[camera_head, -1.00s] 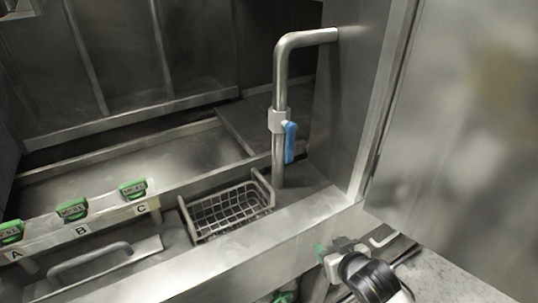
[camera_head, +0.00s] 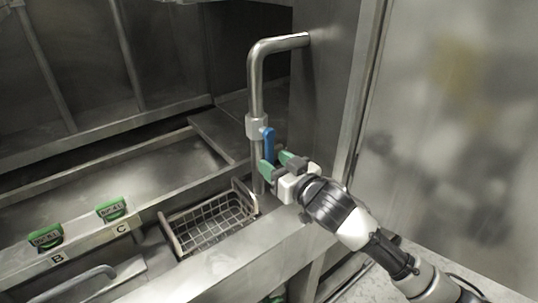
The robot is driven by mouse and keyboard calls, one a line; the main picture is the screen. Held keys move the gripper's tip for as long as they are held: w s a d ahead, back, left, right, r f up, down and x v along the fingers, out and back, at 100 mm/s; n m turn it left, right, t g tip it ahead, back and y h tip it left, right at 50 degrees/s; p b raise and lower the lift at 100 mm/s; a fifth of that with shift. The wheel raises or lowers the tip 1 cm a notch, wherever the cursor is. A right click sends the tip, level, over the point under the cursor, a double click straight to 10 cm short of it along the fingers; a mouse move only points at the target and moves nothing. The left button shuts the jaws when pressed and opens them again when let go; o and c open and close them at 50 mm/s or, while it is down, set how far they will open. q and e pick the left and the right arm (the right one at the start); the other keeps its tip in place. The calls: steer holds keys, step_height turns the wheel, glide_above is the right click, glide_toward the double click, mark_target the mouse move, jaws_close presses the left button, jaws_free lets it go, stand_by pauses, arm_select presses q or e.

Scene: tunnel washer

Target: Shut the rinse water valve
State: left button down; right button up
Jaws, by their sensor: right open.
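The rinse water valve is a metal body (camera_head: 257,127) on a vertical steel pipe (camera_head: 256,85) that bends right into the wall. Its blue lever (camera_head: 269,144) hangs down along the pipe's right side. My right gripper (camera_head: 277,160) is open, with green fingertips at the lower end of the lever. The fingers look close to the lever, one on each side of its lower end; I cannot tell whether they touch it. The gripper hides the lever's tip and part of the lower pipe. My left gripper is not in view.
A wire basket (camera_head: 210,224) stands below and left of the pipe. Green tags (camera_head: 112,209) sit on a ledge with labels B and C. A curved handle (camera_head: 85,279) is at lower left. A steel panel (camera_head: 455,130) bounds the right side.

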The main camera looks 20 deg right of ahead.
steer(key=shift+x, duration=1.35)
jaws_close()
